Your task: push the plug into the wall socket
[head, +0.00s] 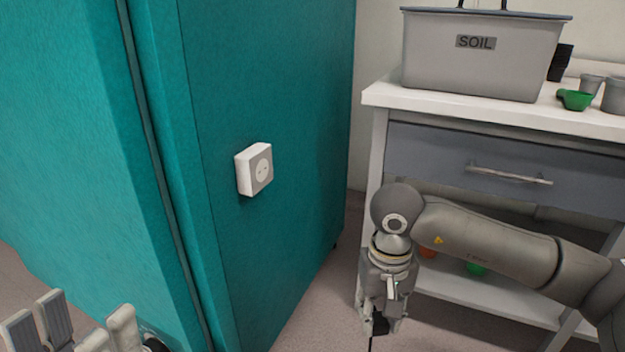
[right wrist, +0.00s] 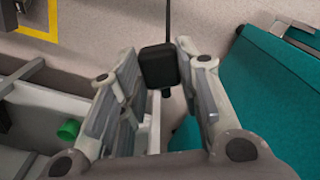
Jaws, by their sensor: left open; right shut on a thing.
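The white wall socket (head: 262,170) is mounted on the side of the teal cabinet, its round face turned to the right. My right gripper (head: 383,320) hangs pointing down, to the right of and below the socket and apart from it. It is shut on the black plug (head: 380,326), which is mostly hidden by the fingers in the head view. In the right wrist view the plug (right wrist: 160,66) sits between the two fingers, with its dark cable running to the top edge. My left gripper (head: 80,328) is open and empty at the lower left, partly cut off by the frame.
The teal cabinet (head: 270,70) fills the left and middle. A white bench (head: 480,111) with a grey drawer stands at the right, close behind my right arm. A grey soil bin (head: 480,70) and a green scoop (head: 574,99) are on it. Floor shows between cabinet and bench.

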